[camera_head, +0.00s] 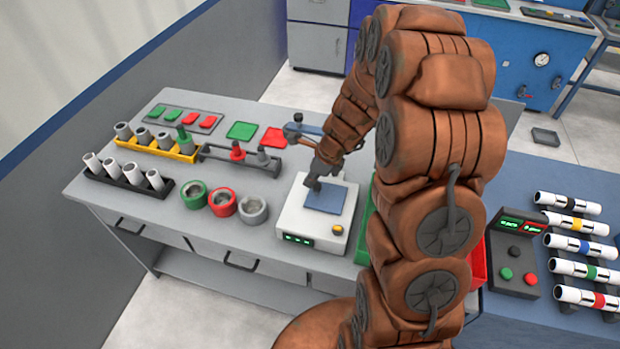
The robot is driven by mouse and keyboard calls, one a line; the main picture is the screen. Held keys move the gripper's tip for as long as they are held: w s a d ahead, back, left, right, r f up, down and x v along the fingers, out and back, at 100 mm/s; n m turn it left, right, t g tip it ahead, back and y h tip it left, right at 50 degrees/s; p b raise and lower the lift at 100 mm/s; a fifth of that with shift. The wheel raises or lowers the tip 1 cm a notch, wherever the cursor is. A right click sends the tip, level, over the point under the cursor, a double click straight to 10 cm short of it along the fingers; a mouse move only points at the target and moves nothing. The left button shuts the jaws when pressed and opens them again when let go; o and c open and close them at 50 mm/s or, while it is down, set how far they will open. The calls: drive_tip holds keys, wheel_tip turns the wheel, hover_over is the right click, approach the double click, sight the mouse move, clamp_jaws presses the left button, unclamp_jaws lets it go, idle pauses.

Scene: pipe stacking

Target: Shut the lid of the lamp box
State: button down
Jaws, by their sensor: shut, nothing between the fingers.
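My gripper (314,182) is shut and empty. It points down over the blue-grey plate (331,198) on top of a white box (303,228), which has a green-lit display and a yellow button. I cannot tell whether the fingertips touch the plate. A dark box (513,258) with lit green displays and red and green buttons stands on the blue table at right, apart from my gripper. Neither box is plainly a lamp box, and I cannot make out a raised lid. My brown arm hides part of the bench right of the white box.
On the grey bench (120,203) are a black rack (128,178) of white tubes, a yellow rack (165,150), and red and green rings (222,202). A red bin (479,262) shows behind my arm. Banded tubes (577,246) lie at far right. The bench's front left is clear.

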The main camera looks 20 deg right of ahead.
drive_tip(key=shift+r, duration=0.1)
idle(0.3)
drive_tip(key=w+a+r+b, duration=0.1)
drive_tip(key=w+a+r, duration=0.1)
drive_tip(key=r, duration=0.3)
drive_tip(key=w+a+r+b, duration=0.1)
drive_tip(key=w+a+r, duration=0.1)
drive_tip(key=r, duration=0.4)
drive_tip(key=shift+w+a+b, duration=0.25)
drive_tip(key=shift+a+b, duration=0.1)
drive_tip(key=shift+a, duration=0.35)
drive_tip(key=s+a+r+n+g+h, duration=0.1)
drive_tip(key=s+r+n+g, duration=0.1)
drive_tip(key=s+n, duration=1.1)
drive_tip(key=s+a+r+n+g+h, duration=0.1)
drive_tip(key=s+r+n+g+h, duration=0.1)
drive_tip(key=s+n, duration=1.1)
drive_tip(key=s, duration=1)
drive_tip(key=shift+r+g, duration=0.2)
drive_tip(key=shift+g, duration=0.1)
